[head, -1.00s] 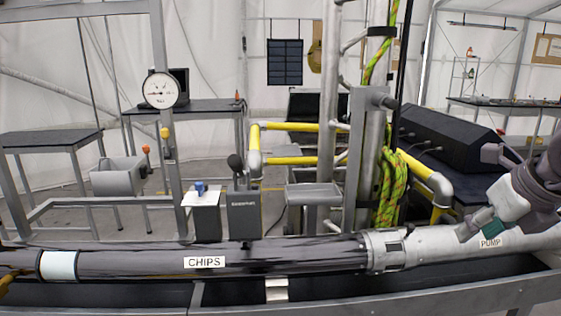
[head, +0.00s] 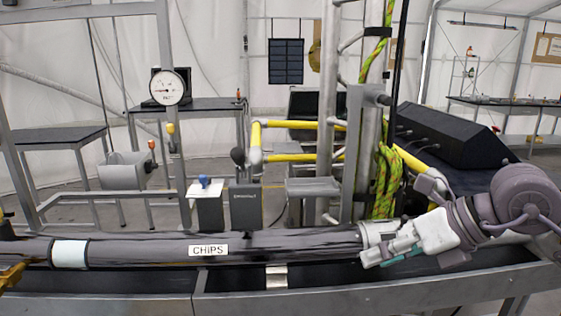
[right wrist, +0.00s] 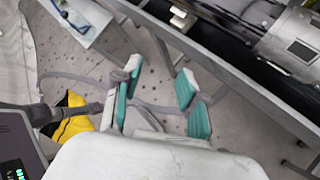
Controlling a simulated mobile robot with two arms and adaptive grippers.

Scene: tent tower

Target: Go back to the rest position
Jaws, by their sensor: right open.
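My right gripper (head: 370,256) reaches in from the right in the head view, in front of the right part of the long dark pipe (head: 130,252). Its teal-padded fingers are apart and empty, as the right wrist view also shows (right wrist: 158,84). In that view, floor lies behind the fingers, and the pipe's metal part (right wrist: 292,45) lies at the upper right, apart from them. The right arm covers much of the pipe's right end.
A metal trough frame (head: 390,292) runs along the front below the pipe. Behind stand yellow railings (head: 300,125), a vertical post with a green-yellow hose (head: 388,180), a black box (head: 455,135) and a pressure gauge (head: 166,87). Open floor (head: 110,205) lies at the back left.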

